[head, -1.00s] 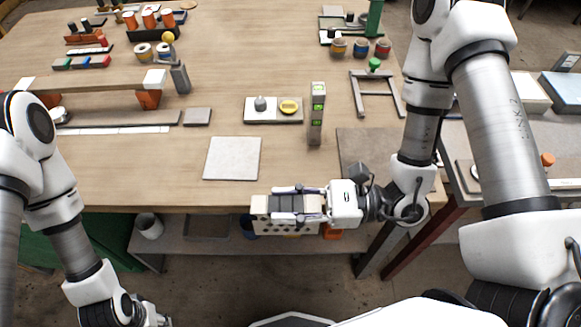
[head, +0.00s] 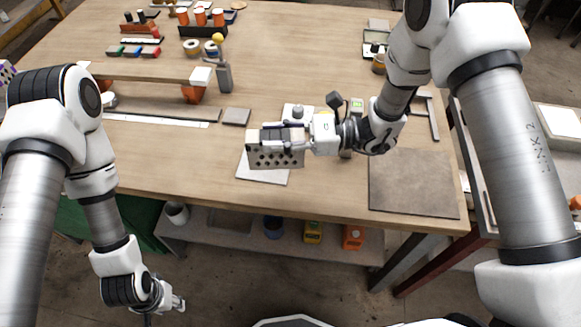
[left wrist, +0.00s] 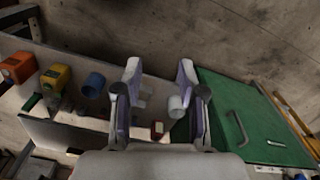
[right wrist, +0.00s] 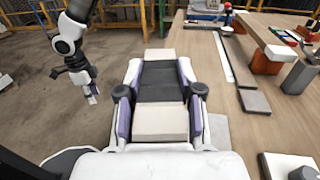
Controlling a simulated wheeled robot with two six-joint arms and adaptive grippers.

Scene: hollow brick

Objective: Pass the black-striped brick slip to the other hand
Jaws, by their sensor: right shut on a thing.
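The black-striped brick slip (head: 275,158) is a cream block with rows of holes in its front face and a wide black band across its top. My right gripper (head: 280,140) is shut on it across the black band. The right wrist view shows the slip (right wrist: 160,122) between both fingers, its pale ends sticking out. In the head view it overlaps the pale square tile (head: 262,174) near the table's front edge. My left gripper (head: 172,304) is low at the lower left, off the table and well apart from the slip. Its fingers (left wrist: 158,85) are spread and empty.
The wooden table (head: 330,195) has a dark mat (head: 412,182) at right. A raised beam (head: 145,72), a grey block (head: 224,78) and a small dark tile (head: 236,116) stand left of the slip. A lower shelf (head: 290,250) holds several containers.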

